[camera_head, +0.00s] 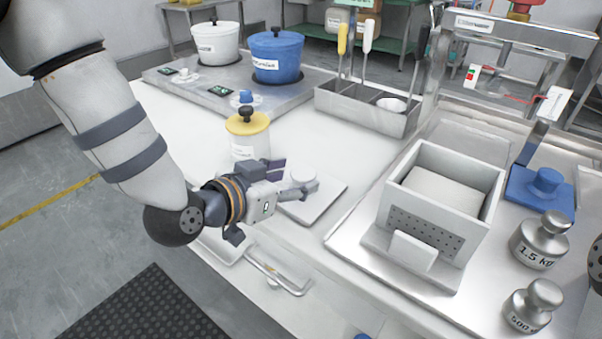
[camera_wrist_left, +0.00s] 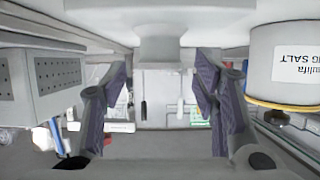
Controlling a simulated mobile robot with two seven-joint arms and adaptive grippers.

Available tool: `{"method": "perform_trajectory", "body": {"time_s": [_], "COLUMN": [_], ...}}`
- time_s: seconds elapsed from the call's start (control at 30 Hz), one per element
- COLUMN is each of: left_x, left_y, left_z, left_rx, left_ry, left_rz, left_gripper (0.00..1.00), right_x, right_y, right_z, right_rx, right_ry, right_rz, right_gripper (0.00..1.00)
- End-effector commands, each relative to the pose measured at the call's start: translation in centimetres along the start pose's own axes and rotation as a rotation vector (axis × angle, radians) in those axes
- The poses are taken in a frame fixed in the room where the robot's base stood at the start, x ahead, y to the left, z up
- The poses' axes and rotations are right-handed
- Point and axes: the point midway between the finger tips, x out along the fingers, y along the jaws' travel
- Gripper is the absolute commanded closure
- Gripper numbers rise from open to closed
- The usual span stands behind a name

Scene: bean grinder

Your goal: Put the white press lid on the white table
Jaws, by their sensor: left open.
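The white press lid (camera_head: 325,205) is a flat white plate with a round knob on top. It lies flat on the white table (camera_head: 185,120), left of the white perforated press box (camera_head: 440,205). My left gripper (camera_head: 268,198) is low at the lid's left side, pointing at the knob, and partly hides the plate. In the left wrist view the gripper (camera_wrist_left: 160,95) has its fingers spread, with nothing held between them. The lid's knob (camera_wrist_left: 165,45) shows there at top centre, in line with the gap; I cannot tell if it touches. My right gripper is out of view.
A yellow-lidded canister (camera_head: 247,140) stands close behind my left gripper. A blue lid (camera_head: 540,190) and two metal weights (camera_head: 540,240) are right of the box. A utensil bin (camera_head: 365,108) and two pots (camera_head: 277,55) stand behind. White table is clear around the canister.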

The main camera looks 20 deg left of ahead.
Motion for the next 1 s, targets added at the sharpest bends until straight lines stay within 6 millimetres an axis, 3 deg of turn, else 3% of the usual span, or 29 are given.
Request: {"method": "perform_trajectory", "body": {"time_s": [0.1,0.23,0.37,0.57,0.67,0.77,0.8,0.9,1.0], "left_x": [-3.7,-6.8,-8.1,-8.2,-8.2,-10.4,-12.2,-17.9,-23.3], "left_y": [0.0,0.0,0.0,0.0,0.6,2.0,2.8,4.7,6.1], "left_z": [-0.9,-1.3,-1.1,0.0,4.9,15.3,19.6,28.0,32.9], "left_rx": [0.003,0.005,0.004,-0.002,-0.042,-0.138,-0.181,-0.271,-0.33], "left_ry": [0.012,0.019,0.018,-0.004,-0.149,-0.476,-0.619,-0.936,-1.16], "left_rz": [-0.003,-0.004,-0.003,0.0,0.001,-0.016,-0.033,-0.092,-0.156], "left_gripper": [0.46,0.46,0.46,0.46,0.46,0.46,0.46,0.46,0.46], "right_x": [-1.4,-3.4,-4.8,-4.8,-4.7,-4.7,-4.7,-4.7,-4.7], "right_y": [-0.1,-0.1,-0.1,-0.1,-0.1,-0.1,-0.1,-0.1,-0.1], "right_z": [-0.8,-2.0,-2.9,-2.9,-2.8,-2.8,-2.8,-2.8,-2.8], "right_rx": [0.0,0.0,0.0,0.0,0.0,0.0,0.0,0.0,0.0], "right_ry": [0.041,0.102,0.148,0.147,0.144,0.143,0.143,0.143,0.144], "right_rz": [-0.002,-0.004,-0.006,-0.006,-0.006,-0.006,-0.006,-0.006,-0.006], "right_gripper": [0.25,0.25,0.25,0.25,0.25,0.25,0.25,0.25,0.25]}}
